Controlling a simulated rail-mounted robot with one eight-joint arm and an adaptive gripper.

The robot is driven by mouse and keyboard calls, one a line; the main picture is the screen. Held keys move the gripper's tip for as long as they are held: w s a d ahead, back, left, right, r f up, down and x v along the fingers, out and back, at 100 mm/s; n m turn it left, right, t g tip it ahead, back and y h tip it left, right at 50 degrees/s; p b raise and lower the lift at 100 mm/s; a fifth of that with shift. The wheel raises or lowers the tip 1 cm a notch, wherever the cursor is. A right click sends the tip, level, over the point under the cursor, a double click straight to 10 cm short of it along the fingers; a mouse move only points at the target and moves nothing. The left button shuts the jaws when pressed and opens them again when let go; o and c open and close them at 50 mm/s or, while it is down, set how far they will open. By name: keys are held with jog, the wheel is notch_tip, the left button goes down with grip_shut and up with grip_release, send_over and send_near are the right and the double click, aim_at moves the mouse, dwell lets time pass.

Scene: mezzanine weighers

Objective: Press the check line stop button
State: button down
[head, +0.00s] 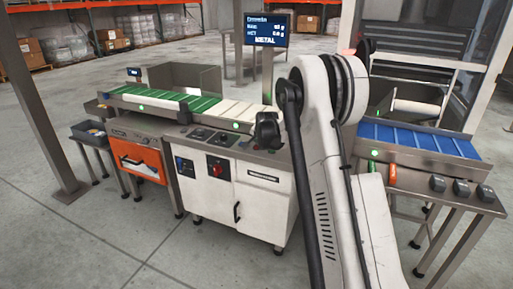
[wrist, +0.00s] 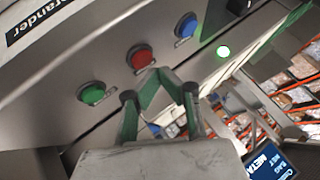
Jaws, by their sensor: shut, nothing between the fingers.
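In the wrist view a steel panel carries a green button (wrist: 92,93), a red button (wrist: 140,57) and a blue button (wrist: 187,25) in a slanted row. The red one is in the middle. My gripper (wrist: 157,80) is shut and empty, with its green-padded fingers drawn together. Its tips appear just below the red button in the picture; I cannot tell whether they touch it. In the head view my gripper (head: 267,130) is a dark shape at the machine's right end, by the white cabinet's top.
A lit green lamp (wrist: 223,51) sits beyond the blue button. In the head view a monitor (head: 268,29) reading METAL stands behind the green and white conveyor (head: 190,103). A blue conveyor (head: 420,140) is right of my arm. Another red knob (head: 217,171) is on the cabinet front.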

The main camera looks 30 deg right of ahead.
aim_at(257, 146)
jog(key=shift+f+b, duration=0.3)
jog(key=shift+f, duration=0.15)
jog(key=shift+f+b, duration=0.3)
jog(key=shift+f, duration=0.1)
dwell(0.8)
jog(key=shift+r, duration=0.2)
jog(key=shift+r+p, duration=0.45)
jog(key=shift+r, duration=0.2)
jog(key=shift+r+p, duration=1.2)
jog(key=shift+r, duration=1.3)
